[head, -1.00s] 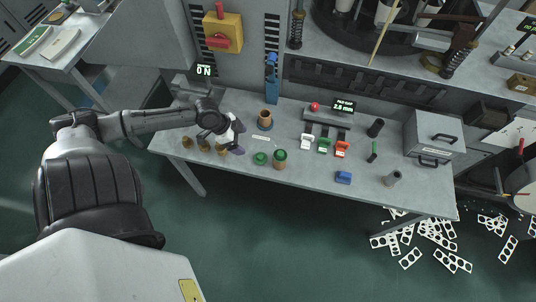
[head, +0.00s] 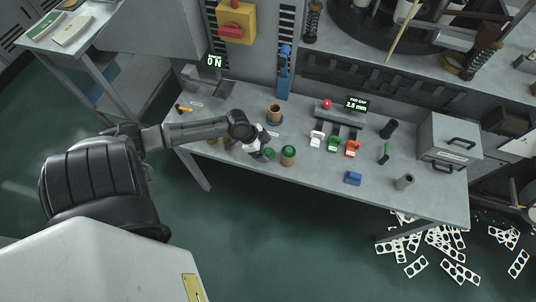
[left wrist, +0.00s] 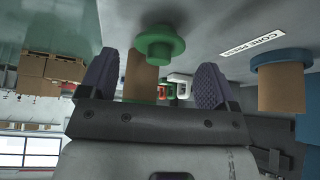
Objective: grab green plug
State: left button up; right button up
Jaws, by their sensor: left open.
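The green plug (left wrist: 160,45) is a stepped green disc on the table, in front of the open jaws in the left wrist view, which looks upside down. In the head view the green plug (head: 269,154) lies right beside my left gripper (head: 262,155), partly hidden by it. My left gripper (left wrist: 157,78) is open, its two purple fingers spread apart with nothing held between them. A brown cup (left wrist: 139,78) stands behind the plug; in the head view this brown cup (head: 288,157) has a green top. My right gripper is not in view.
Another brown cup (head: 274,112) stands on a blue base behind the gripper. White, green and orange levers (head: 334,142) stand to the right. A blue block (head: 352,178) lies near the front edge. Brown pieces (head: 228,143) sit under my left arm.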

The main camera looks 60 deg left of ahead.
aim_at(268, 151)
pick_arm(q)
jog(key=shift+b+x, duration=0.3)
jog(key=shift+x, duration=1.25)
jog(key=shift+d, duration=0.1)
jog(key=shift+c, duration=0.3)
jog(key=c, duration=0.9)
